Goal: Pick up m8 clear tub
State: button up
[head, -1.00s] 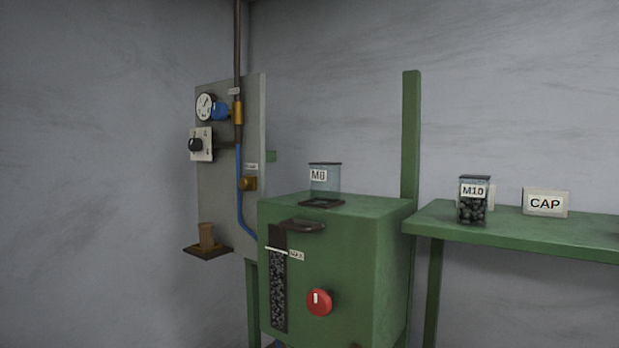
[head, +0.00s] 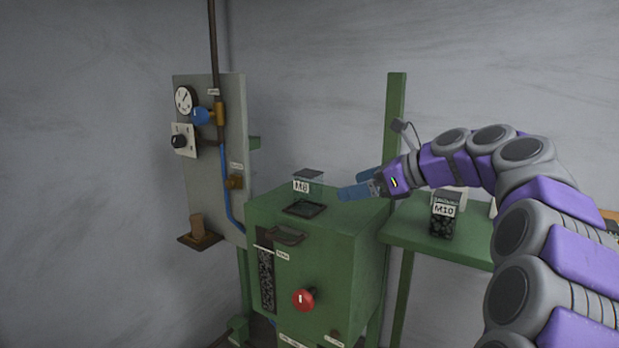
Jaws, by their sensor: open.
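The M8 clear tub (head: 314,182) stands upright on top of the green machine (head: 330,235), behind a dark square frame in the machine's top. It is see-through with a dark rim and a white M8 label, and looks empty. My gripper (head: 345,192) has blue fingers, is open and holds nothing. It reaches in from the right above the machine top, a little to the right of the tub and apart from it in the picture. The tub's lower part is partly hidden.
A tub labelled M10 (head: 442,222) with dark pieces stands on the green shelf (head: 420,243) at right. A green post (head: 395,125) rises behind my gripper. A grey panel (head: 225,110) with gauge and pipes stands left. The machine front has a red knob (head: 304,299).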

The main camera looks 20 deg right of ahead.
aim_at(318, 185)
jog(key=shift+m+t, duration=0.3)
jog(key=shift+m, duration=0.3)
jog(key=w+a, duration=0.1)
jog(key=w, duration=0.2)
jog(key=w+a+f, duration=0.1)
jog(key=w, duration=0.2)
jog(key=w+a+f+p, duration=0.1)
jog(key=w, duration=0.1)
jog(key=shift+w+a, duration=0.3)
jog(key=shift+w, duration=0.1)
jog(key=shift+w+a+f, duration=0.25)
jog(key=shift+w+f, duration=0.2)
jog(key=shift+w, duration=0.25)
jog(key=x, duration=0.4)
jog(key=shift+w+a+f, duration=0.1)
jog(key=shift+w+f, duration=0.1)
jog(key=shift+f, duration=0.1)
jog(key=shift+s+r, duration=0.1)
jog(key=shift+s, duration=0.1)
jog(key=shift+c, duration=1.2)
jog(key=shift+w, duration=0.1)
jog(key=c, duration=1.3)
jog(key=shift+o, duration=0.2)
